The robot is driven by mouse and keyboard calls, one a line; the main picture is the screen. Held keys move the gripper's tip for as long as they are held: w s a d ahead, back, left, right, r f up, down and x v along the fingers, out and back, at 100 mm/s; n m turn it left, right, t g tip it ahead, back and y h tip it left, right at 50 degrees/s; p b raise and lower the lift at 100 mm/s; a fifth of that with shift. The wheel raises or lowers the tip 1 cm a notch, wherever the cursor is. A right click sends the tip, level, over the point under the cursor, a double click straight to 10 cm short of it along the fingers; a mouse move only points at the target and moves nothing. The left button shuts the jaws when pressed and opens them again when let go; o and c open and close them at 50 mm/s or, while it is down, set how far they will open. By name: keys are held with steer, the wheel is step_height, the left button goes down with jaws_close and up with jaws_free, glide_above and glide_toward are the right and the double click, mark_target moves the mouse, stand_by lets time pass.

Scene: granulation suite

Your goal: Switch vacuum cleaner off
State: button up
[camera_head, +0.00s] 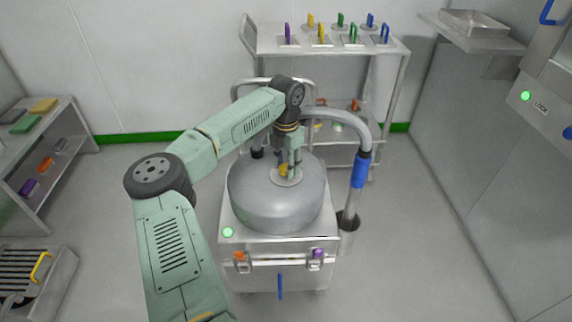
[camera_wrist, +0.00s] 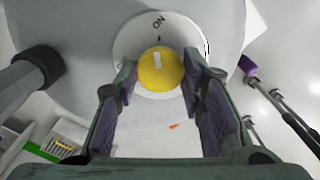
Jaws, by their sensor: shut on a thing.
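The vacuum cleaner (camera_head: 275,208) is a grey metal drum on a square steel base in the middle of the head view. A round yellow knob (camera_wrist: 160,69) sits on a pale dial plate (camera_wrist: 125,48) on its top. The word ON and a small tick are printed on the plate, and the knob's white mark lines up with the tick. My gripper (camera_wrist: 160,85) is shut on the yellow knob, one finger on each side. In the head view my gripper (camera_head: 289,165) reaches down onto the drum top and partly hides the knob. A green lamp (camera_head: 228,232) glows on the base.
A grey hose with a blue grip (camera_head: 361,170) rises right of the drum. A steel cart (camera_head: 330,45) with coloured handled tools stands behind. A shelf (camera_head: 45,140) is at left, and a cabinet with a green lamp (camera_head: 525,96) at right. The floor between is clear.

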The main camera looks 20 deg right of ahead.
steer(key=n, duration=0.4)
steer(key=shift+b, duration=0.35)
steer(key=n, duration=0.4)
steer(key=shift+b, duration=0.3)
steer(key=n, duration=0.4)
steer(key=shift+b, duration=0.4)
steer(key=shift+n+b, duration=0.3)
steer(key=shift+n, duration=1.9)
steer(key=o, duration=1.1)
steer(key=shift+o, duration=0.2)
step_height(320, 180, up, 12)
